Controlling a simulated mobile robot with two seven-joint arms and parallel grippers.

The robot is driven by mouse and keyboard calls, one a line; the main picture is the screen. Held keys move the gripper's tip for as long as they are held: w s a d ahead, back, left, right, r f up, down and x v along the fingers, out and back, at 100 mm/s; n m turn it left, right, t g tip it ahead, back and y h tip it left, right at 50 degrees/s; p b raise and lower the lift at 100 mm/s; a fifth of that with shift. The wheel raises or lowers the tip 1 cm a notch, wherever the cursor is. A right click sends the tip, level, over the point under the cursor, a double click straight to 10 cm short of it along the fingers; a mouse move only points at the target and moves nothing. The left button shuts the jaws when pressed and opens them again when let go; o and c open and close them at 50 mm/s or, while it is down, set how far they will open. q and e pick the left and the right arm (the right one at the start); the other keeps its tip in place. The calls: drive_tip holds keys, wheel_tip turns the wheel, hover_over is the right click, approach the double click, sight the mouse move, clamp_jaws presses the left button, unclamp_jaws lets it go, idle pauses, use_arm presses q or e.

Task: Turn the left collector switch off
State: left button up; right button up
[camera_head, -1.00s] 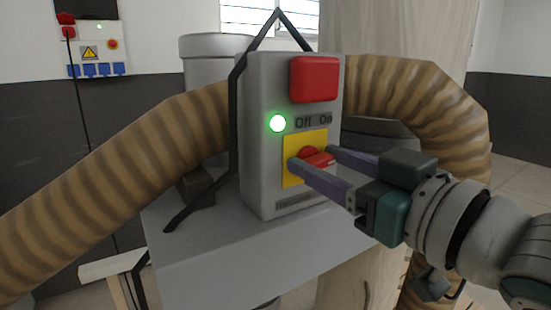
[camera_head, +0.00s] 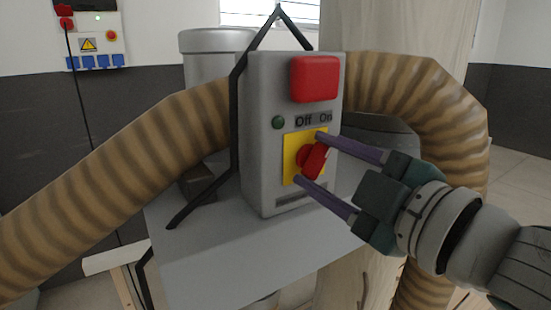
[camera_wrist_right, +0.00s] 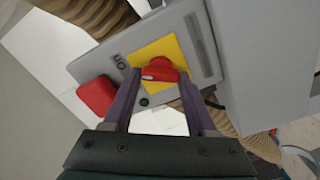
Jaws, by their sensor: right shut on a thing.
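The grey switch box (camera_head: 262,180) stands upright on a grey machine top. Its red rotary knob (camera_head: 313,160) sits on a yellow plate (camera_head: 290,160) below the "Off On" label. The knob's handle is tilted, its upper end leaning right. A small green lamp (camera_head: 278,122) on the box is unlit. My right gripper (camera_head: 309,159) is shut on the knob, one finger above and one below. In the right wrist view the knob (camera_wrist_right: 160,70) shows between the two purple fingertips. My left gripper is not in view.
A large red button (camera_head: 315,78) is above the label. Ribbed brown hoses (camera_head: 120,165) pass on both sides of the box. A black cable (camera_head: 234,120) hangs at its left edge. A wall panel with blue sockets (camera_head: 95,62) is at the back left.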

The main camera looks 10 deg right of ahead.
drive_tip(key=n, duration=0.4)
drive_tip(key=shift+a, duration=0.1)
drive_tip(key=shift+f+n, duration=0.1)
drive_tip(key=shift+n, duration=0.9)
drive_tip(key=o, duration=1.4)
drive_tip(key=shift+c, duration=0.2)
drive_tip(key=shift+s+f, duration=0.1)
